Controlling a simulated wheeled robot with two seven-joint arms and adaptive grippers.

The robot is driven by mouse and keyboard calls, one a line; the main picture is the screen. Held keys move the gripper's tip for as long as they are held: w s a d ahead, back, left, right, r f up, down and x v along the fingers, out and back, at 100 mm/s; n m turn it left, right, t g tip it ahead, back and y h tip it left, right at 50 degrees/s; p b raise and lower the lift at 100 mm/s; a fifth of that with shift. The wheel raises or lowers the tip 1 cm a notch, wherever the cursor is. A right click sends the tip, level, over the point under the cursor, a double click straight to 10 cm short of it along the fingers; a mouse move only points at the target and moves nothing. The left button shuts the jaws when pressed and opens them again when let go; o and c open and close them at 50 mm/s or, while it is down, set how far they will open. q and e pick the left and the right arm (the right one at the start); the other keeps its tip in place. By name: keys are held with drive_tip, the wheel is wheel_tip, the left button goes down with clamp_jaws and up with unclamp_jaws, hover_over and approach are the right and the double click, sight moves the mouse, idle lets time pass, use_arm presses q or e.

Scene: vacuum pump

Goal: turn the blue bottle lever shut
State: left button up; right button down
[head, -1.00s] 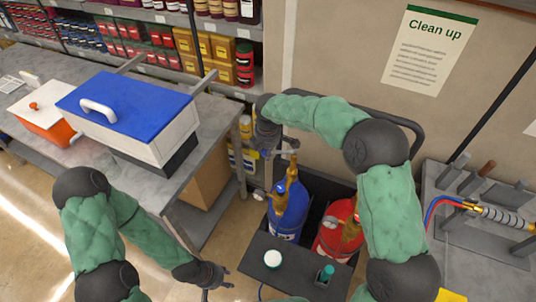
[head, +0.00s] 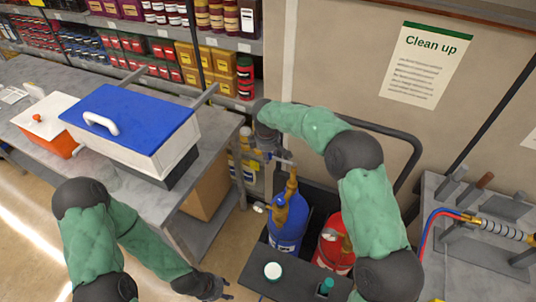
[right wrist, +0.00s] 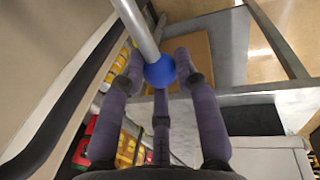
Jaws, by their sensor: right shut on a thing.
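The blue bottle (head: 287,228) stands upright in the dark cart, with a brass valve (head: 291,185) on top. The metal lever (head: 284,160) runs from above this valve toward my right gripper (head: 268,143). In the right wrist view the lever's grey rod (right wrist: 137,25) ends in a blue ball knob (right wrist: 160,71). The fingers of my right gripper (right wrist: 160,85) are closed around this knob. The knob is hidden by the hand in the head view. My left gripper (head: 218,288) is low, left of the cart, with its fingers apart and nothing between them.
A red bottle (head: 333,243) stands right of the blue one in the cart (head: 275,259). A workbench (head: 215,150) with a blue-lidded box (head: 130,115) is on the left. Another bench (head: 480,260) with a hose is on the right. A wall stands behind the cart.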

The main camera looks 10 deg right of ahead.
drive_tip(key=shift+d, duration=0.1)
drive_tip(key=c, duration=0.9)
unclamp_jaws()
wheel_tip(320, 180, up, 12)
drive_tip(key=s, duration=0.2)
drive_tip(key=shift+a, duration=0.45)
drive_tip(key=shift+f, duration=0.15)
